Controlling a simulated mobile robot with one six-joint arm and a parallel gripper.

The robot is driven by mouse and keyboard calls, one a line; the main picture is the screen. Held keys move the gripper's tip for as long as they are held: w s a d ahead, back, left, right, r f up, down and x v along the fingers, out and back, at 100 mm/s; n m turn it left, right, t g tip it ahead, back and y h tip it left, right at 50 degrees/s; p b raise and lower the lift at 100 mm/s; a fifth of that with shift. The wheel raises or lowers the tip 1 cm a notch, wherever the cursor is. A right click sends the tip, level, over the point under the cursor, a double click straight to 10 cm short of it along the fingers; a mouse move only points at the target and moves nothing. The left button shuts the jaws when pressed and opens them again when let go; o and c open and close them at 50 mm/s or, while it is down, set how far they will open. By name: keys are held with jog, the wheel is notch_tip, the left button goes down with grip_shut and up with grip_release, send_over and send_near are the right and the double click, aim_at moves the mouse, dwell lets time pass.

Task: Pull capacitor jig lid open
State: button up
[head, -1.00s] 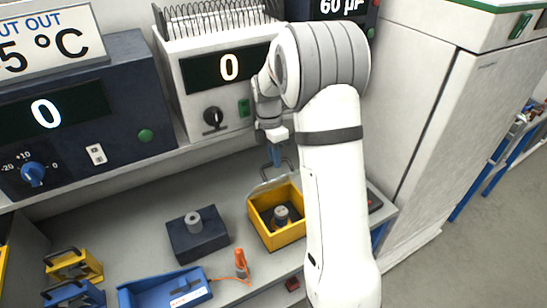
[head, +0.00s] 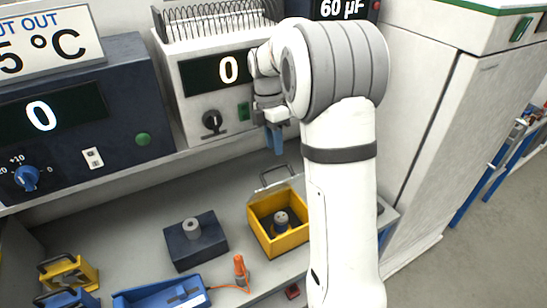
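The capacitor jig is a yellow open box (head: 266,238) on the bench, with a grey cylindrical part (head: 281,222) inside it. Its clear lid (head: 273,181) with a grey handle stands raised at the box's back edge. My gripper (head: 278,146), with blue fingers pointing down, hangs above and behind the lid, apart from it. The fingers are seen nearly edge-on, so I cannot tell whether there is a gap between them. Nothing shows held below the fingertips. My arm covers the area right of the box.
A dark block with a grey cylinder (head: 194,242) stands left of the box. A blue tray (head: 165,297) and an orange probe (head: 240,268) with a cable lie in front. Instrument housings (head: 215,85) stand behind the bench; a tall cabinet (head: 430,110) is at right.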

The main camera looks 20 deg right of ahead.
jog(key=v, duration=0.2)
jog(key=shift+s+r, duration=0.25)
jog(key=shift+r, duration=0.05)
